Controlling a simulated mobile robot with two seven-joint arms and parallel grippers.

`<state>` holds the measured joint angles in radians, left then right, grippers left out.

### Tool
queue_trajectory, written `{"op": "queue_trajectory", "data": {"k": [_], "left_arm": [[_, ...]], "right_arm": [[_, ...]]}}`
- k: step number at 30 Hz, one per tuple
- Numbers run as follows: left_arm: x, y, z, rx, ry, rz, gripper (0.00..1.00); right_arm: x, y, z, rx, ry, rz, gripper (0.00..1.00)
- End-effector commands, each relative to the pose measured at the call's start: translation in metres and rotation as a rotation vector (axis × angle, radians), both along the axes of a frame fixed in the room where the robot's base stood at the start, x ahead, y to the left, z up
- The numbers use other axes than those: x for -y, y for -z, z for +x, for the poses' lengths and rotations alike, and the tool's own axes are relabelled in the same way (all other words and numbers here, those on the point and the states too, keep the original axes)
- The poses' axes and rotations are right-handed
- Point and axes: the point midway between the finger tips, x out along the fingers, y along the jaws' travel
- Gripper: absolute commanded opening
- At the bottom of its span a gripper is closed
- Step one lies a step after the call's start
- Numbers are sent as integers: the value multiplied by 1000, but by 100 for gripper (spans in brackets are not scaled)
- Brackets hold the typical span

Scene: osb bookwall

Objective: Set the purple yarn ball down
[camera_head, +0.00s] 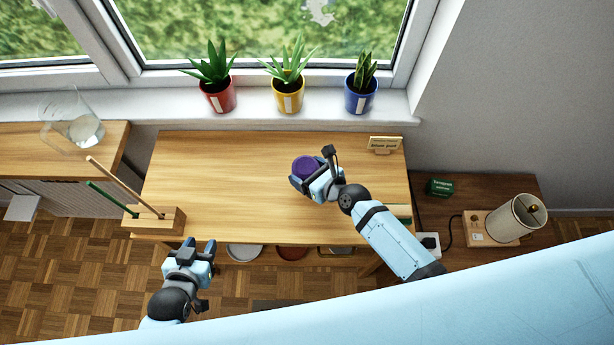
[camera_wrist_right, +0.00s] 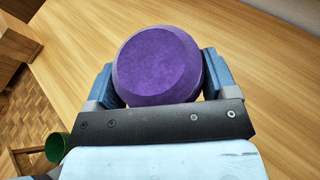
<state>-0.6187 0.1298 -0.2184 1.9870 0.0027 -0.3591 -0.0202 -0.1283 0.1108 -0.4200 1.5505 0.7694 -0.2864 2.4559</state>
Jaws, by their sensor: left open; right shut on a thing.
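The purple yarn ball (camera_head: 305,167) is between the fingers of my right gripper (camera_head: 308,178), over the right half of the wooden table (camera_head: 220,175). In the right wrist view the ball (camera_wrist_right: 158,62) fills the space between the two blue fingers (camera_wrist_right: 158,82), which press on its sides. I cannot tell whether the ball's underside touches the table. My left gripper (camera_head: 190,250) is open and empty, in front of the table's front edge at the left.
A wooden holder (camera_head: 153,221) with two upright sticks stands at the table's front left corner. A small sign (camera_head: 384,145) stands at the back right. Potted plants in red (camera_head: 218,97), yellow (camera_head: 288,97) and blue (camera_head: 361,97) pots line the sill. The table's middle is clear.

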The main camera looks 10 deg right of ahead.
Motion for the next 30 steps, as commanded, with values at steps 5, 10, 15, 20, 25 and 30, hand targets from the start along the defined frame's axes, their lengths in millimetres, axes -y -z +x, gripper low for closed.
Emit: {"op": "queue_trajectory", "data": {"k": [5, 10, 15, 20, 25, 30], "left_arm": [[-3, 14, -4, -9, 6, 7, 43], [0, 39, -7, -19, 8, 0, 43], [9, 48, -4, -22, 19, -13, 43], [10, 41, 1, -11, 21, -13, 43], [9, 42, 1, -6, 20, -13, 43], [8, 43, 0, -8, 18, -10, 43]], "right_arm": [[1, 11, -1, 1, -1, -1, 55], [5, 35, -4, 1, 1, -2, 55], [8, 47, -6, 1, 3, -1, 55], [8, 44, -6, 1, 3, -1, 55], [8, 47, -6, 0, 3, 0, 55], [8, 47, -6, 0, 2, -1, 100]]}}
